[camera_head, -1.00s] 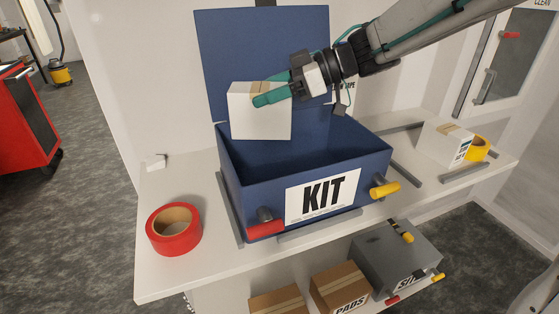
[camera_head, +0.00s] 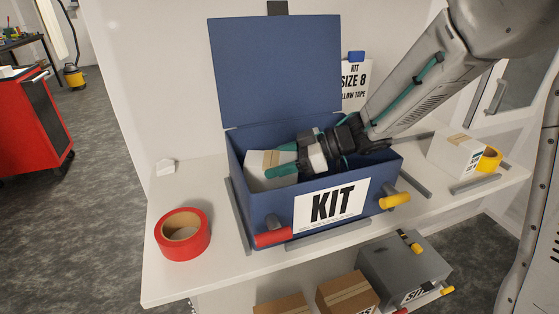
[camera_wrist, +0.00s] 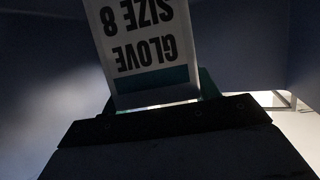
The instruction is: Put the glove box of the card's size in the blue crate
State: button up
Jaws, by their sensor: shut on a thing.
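The blue crate (camera_head: 380,166), labelled KIT, stands on the white bench with its lid (camera_head: 272,70) raised at the back. My gripper (camera_head: 284,160) is down inside the crate, toward its left end, shut on a white glove box (camera_head: 258,180). The box is inside the crate walls; its lower part is hidden by the front wall, so I cannot tell if it touches the floor. In the wrist view the glove box (camera_wrist: 145,45) reads GLOVE SIZE 8, upside down. The card (camera_head: 354,82) behind the crate reads KIT, SIZE 8 and a partly hidden line ending LLOW TAPE.
A red tape roll (camera_head: 182,234) lies left of the crate. Another white box (camera_head: 455,152) and a yellow tape roll (camera_head: 489,159) are at the right. Cardboard boxes (camera_head: 346,292) and a grey case (camera_head: 402,262) sit below.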

jog(key=o, duration=1.2)
jog(key=shift+f, duration=0.15)
jog(key=shift+r, duration=0.2)
jog(key=v, duration=0.7)
jog(key=shift+d, duration=0.3)
